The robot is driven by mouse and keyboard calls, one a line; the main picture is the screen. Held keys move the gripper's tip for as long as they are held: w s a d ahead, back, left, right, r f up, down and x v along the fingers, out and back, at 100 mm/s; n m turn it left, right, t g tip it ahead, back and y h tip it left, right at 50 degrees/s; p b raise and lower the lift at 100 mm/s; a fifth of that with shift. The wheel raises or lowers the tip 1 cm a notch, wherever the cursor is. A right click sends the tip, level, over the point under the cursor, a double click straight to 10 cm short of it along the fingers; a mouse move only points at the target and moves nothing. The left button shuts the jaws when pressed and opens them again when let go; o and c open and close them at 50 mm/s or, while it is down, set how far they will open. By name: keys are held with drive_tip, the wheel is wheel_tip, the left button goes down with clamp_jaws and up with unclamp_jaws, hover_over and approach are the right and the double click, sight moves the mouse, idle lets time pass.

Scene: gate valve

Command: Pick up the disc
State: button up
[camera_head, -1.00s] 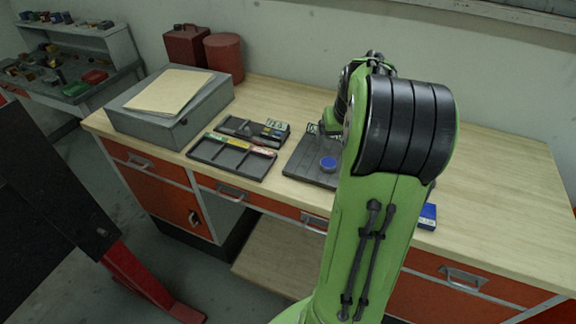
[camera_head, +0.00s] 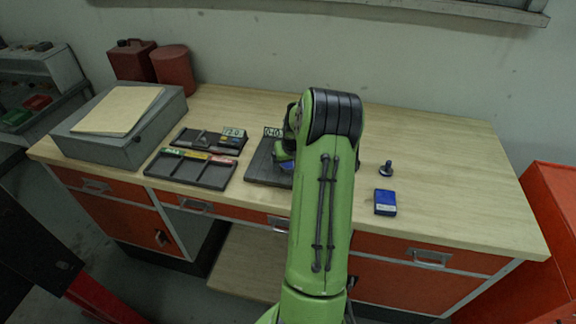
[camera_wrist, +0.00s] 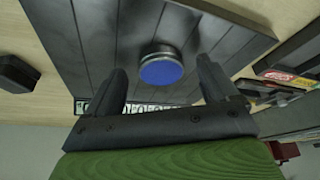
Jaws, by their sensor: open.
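The disc (camera_wrist: 161,69) is a small round piece with a blue face and a metallic rim. It sits on a dark grooved plate (camera_wrist: 85,40) in the wrist view. My gripper (camera_wrist: 162,64) is open, with one finger on each side of the disc in this view. I cannot tell whether either finger touches it. In the head view, part of the blue disc (camera_head: 287,163) shows beside my arm on the plate (camera_head: 262,168).
A dark divided tray (camera_head: 190,170) lies left of the plate, with a grey box (camera_head: 120,128) farther left. A blue box (camera_head: 385,203) and a dark knobbed part (camera_head: 386,167) stand right of my arm. The workbench (camera_head: 455,165) is clear farther right.

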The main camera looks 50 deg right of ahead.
drive_tip(key=shift+w+d+f, duration=0.1)
drive_tip(key=shift+w+f, duration=0.05)
drive_tip(key=shift+f, duration=0.2)
drive_tip(key=shift+r, duration=0.1)
drive_tip(key=c, duration=1.4)
